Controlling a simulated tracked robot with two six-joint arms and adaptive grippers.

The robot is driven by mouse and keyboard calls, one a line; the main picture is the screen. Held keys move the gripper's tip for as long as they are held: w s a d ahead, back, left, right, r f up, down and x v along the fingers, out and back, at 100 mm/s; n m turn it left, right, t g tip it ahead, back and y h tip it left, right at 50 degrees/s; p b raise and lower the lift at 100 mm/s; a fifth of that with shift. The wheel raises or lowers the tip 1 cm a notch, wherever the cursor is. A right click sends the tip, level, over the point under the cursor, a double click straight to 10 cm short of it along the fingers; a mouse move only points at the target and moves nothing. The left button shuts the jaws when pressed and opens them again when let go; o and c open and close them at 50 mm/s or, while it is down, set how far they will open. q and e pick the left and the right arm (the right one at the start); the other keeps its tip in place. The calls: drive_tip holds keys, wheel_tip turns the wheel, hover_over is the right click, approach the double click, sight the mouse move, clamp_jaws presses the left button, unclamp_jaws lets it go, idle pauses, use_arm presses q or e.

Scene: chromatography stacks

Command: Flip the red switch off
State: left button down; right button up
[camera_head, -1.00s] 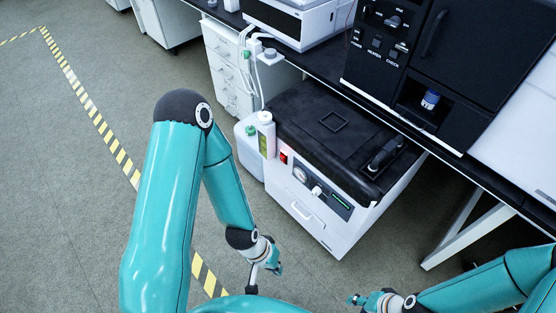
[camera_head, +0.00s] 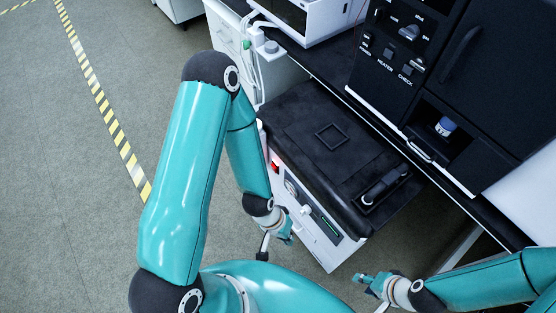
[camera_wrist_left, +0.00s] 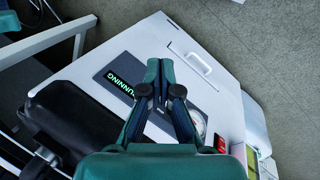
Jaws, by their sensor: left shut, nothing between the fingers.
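The red switch (camera_head: 275,166) is on the front panel of a white machine with a black top (camera_head: 322,140), at the panel's left end beside my left forearm. Part of the red switch also shows in the left wrist view (camera_wrist_left: 221,146), at the lower right, partly hidden by my gripper. My left gripper (camera_head: 288,239) is shut and empty, in front of the panel and lower than the switch, not touching it. In the left wrist view its closed fingertips (camera_wrist_left: 160,64) are over the panel. My right gripper (camera_head: 362,279) is at the lower right, too small to read.
The panel also holds a round gauge (camera_wrist_left: 198,122), a white knob (camera_head: 306,210) and a green "RUNNING" display (camera_wrist_left: 119,84). A black bench (camera_head: 320,72) overhangs behind, with a black oven-like unit (camera_head: 465,70) on it. The floor at left is clear.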

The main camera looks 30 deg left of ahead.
use_arm(q)
drive_tip(key=shift+a, duration=0.2)
use_arm(e)
drive_tip(key=shift+w+a, duration=0.2)
drive_tip(key=shift+w, duration=0.1)
use_arm(q)
drive_tip(key=w+a+f+n+t+b, duration=0.25)
drive_tip(key=a+f+n+b, duration=0.65)
drive_tip(key=a+n+b, duration=0.7)
drive_tip(key=w+a+r+n+t+b, duration=0.5)
drive_tip(key=a+n+b, duration=0.3)
drive_tip(key=n+b, duration=0.5)
drive_tip(key=shift+w+n+t+b, duration=0.4)
drive_tip(key=shift+w+t+b, duration=0.2)
drive_tip(key=shift+t+b, duration=0.2)
use_arm(e)
wheel_tip(320, 180, down, 31)
drive_tip(key=shift+r, duration=0.2)
use_arm(q)
drive_tip(key=shift+f, duration=0.1)
use_arm(e)
drive_tip(key=shift+s, duration=0.1)
